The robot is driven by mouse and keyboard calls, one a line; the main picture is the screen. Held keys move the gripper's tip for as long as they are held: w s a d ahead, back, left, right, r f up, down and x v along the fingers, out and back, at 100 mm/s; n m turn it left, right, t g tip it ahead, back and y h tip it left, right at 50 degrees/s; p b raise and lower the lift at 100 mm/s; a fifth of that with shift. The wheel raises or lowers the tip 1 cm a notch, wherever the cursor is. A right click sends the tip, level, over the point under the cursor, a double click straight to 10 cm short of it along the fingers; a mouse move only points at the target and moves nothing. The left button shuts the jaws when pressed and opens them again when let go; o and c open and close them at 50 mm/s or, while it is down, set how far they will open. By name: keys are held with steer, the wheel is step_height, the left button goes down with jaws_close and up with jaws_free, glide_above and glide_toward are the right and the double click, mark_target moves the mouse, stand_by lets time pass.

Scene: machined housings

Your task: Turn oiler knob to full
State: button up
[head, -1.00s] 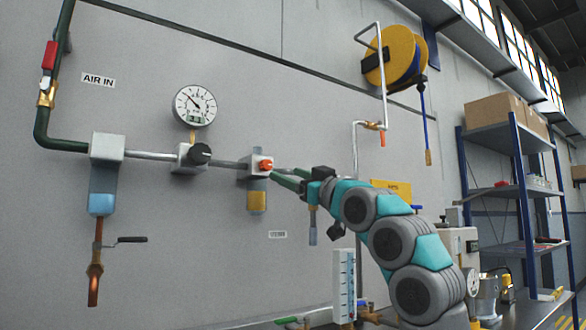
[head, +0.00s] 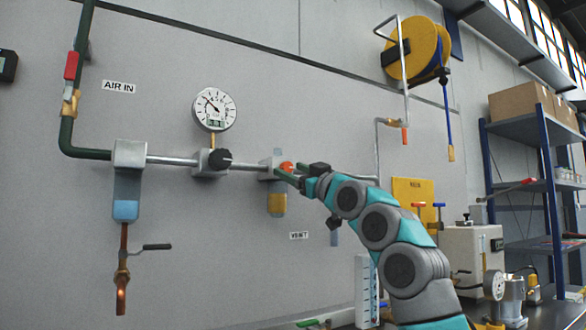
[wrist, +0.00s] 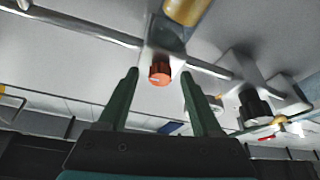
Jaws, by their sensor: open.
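The oiler is a pale block on the wall pipe with an amber-filled bowl (head: 277,204) below it. Its orange-red knob (head: 287,167) faces out from the block. In the wrist view the knob (wrist: 160,73) shows between and just beyond my fingertips, with a pale mark on its face. My gripper (head: 285,177) is open around the line to the knob, one finger on each side. In the wrist view both green fingers of my gripper (wrist: 159,75) stand apart from the knob, with gaps on both sides. The head view partly hides the knob behind the fingers.
A black regulator knob (head: 219,159) and a gauge (head: 214,109) sit left of the oiler. A filter bowl (head: 126,209) hangs farther left. A yellow hose reel (head: 411,52) and a shelf (head: 520,140) are at right.

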steer(key=shift+c, duration=0.3)
jaws_close()
stand_by(0.4)
